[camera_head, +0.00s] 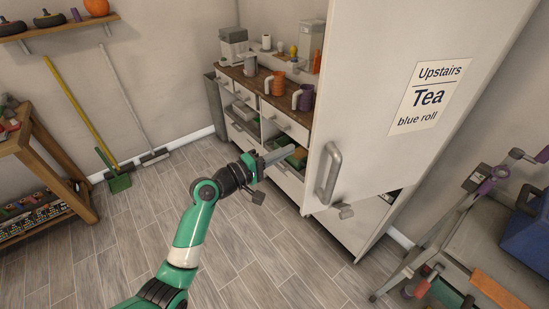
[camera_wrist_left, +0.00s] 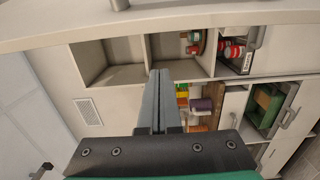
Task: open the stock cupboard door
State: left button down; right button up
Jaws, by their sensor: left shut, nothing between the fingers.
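The stock cupboard door (camera_head: 372,85) is a tall pale panel with a label reading "Upstairs Tea blue roll" and a grey bar handle (camera_head: 328,173). It appears to stand ajar, its free edge out in front of the drawers. My left gripper (camera_head: 278,155) is shut and empty, left of that edge and apart from the handle. In the left wrist view its closed fingers (camera_wrist_left: 160,100) point toward open compartments (camera_wrist_left: 110,62) holding several jars and boxes. The door hides part of the cupboard in the head view. My right gripper is not in view.
A counter (camera_head: 265,88) with jugs and machines stands behind the door's left side. A trolley-like metal frame (camera_head: 425,255) and a blue box (camera_head: 525,235) are at the right. A wooden shelf unit (camera_head: 40,150) and brooms stand at the left. The middle floor is clear.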

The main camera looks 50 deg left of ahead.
pick_arm(q)
jog(key=d, duration=0.1)
jog(key=w+d+p, duration=0.1)
jog(key=w+d, duration=0.1)
jog(key=d, duration=0.1)
jog(key=shift+d+p, duration=0.1)
jog(key=shift+p, duration=0.25)
